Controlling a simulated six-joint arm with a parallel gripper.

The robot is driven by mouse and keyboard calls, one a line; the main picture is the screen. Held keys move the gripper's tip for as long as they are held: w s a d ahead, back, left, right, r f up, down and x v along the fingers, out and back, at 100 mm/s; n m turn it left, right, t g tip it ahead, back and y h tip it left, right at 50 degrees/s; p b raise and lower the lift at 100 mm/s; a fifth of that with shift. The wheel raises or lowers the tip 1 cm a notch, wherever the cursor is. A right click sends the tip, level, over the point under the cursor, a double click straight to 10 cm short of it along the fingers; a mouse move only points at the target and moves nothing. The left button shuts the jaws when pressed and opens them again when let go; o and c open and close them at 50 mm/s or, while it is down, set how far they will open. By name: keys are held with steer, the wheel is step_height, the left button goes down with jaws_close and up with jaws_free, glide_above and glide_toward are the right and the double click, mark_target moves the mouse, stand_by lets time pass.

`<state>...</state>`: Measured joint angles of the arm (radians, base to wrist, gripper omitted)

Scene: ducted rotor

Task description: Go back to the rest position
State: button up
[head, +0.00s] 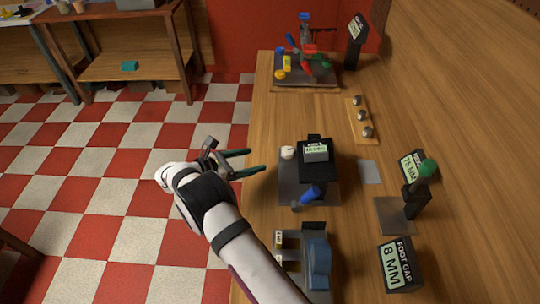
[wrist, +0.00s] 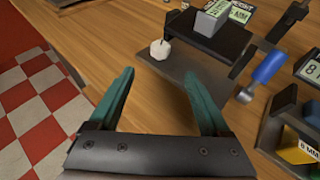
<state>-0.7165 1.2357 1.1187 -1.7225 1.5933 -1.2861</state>
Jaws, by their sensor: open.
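My gripper (head: 248,163) is open and empty in the head view. It is over the left edge of the wooden bench, left of the dark plate with the black stand. In the wrist view its two green fingers (wrist: 160,95) are spread apart with bare bench between them. A white knob (head: 288,152) sits on the left of the dark plate (head: 290,190), and it also shows in the wrist view (wrist: 160,50). My gripper is apart from all of these. No marked rest position shows in either view.
The black stand (head: 318,172) carries a display, with a blue handle (head: 309,196) in front. A blue fixture (head: 318,262) stands nearer. A foot gap display (head: 398,265) and a green-knobbed gauge (head: 427,169) are on the right. Red and white floor (head: 110,200) lies open to the left.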

steer(key=v, duration=0.3)
steer(key=shift+s+a+r, duration=0.15)
steer(key=shift+a, duration=0.05)
steer(key=s+d+r+m+g+y, duration=0.1)
steer(key=s+d+r+m+g, duration=0.5)
steer(key=d+r+m, duration=0.45)
steer(key=s+d+r+m+g+y, duration=0.35)
steer(key=s+d+m, duration=0.5)
steer(key=s, duration=0.45)
steer(key=s+a+m+y, duration=0.2)
steer(key=s+m+y, duration=0.6)
steer(key=s+m, duration=0.4)
steer(key=s+t, duration=0.1)
steer(key=s, duration=0.4)
steer(key=shift+s+a+f, duration=0.2)
steer(key=shift+s+a, duration=0.1)
